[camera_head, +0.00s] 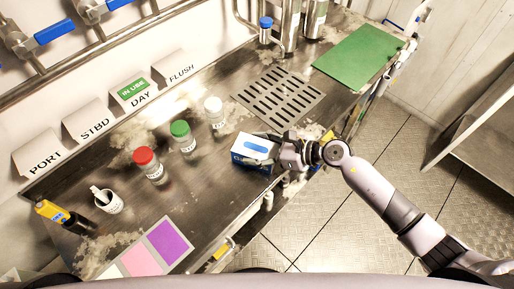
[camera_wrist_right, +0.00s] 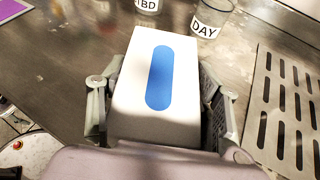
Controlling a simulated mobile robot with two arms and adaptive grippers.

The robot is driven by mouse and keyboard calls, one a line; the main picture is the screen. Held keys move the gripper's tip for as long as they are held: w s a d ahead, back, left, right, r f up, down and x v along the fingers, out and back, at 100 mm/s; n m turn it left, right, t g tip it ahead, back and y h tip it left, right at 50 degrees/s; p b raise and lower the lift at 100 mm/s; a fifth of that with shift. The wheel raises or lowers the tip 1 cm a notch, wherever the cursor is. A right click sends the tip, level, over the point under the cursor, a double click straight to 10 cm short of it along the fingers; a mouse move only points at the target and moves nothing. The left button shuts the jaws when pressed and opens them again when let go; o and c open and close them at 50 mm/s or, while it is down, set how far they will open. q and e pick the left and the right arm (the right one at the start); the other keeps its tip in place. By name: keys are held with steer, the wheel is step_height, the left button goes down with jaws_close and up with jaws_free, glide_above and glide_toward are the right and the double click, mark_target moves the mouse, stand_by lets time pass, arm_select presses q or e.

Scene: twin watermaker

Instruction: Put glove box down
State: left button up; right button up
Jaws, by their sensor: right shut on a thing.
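The glove box (camera_head: 252,149) is white and blue with a blue oval on its top. It is at the front edge of the dark counter, left of the drain grate, in the head view. My right gripper (camera_head: 277,149) is shut on it from the right side. In the right wrist view the box (camera_wrist_right: 157,80) sits between the two fingers of my right gripper (camera_wrist_right: 160,105), with its long side pointing away from me. I cannot tell whether its underside touches the counter. My left gripper is not in view.
Bottles with white (camera_head: 215,112), green (camera_head: 183,137) and red (camera_head: 148,165) caps stand left of the box. A slotted grate (camera_head: 277,96) and a green mat (camera_head: 358,54) are to the right. Counter between box and card is clear.

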steer(key=o, duration=1.7)
steer(key=shift+d+r, duration=0.15)
steer(key=shift+d, duration=0.05)
steer(key=v, duration=1.1)
steer(key=shift+s+d+r, duration=0.15)
steer(key=shift+d, duration=0.1)
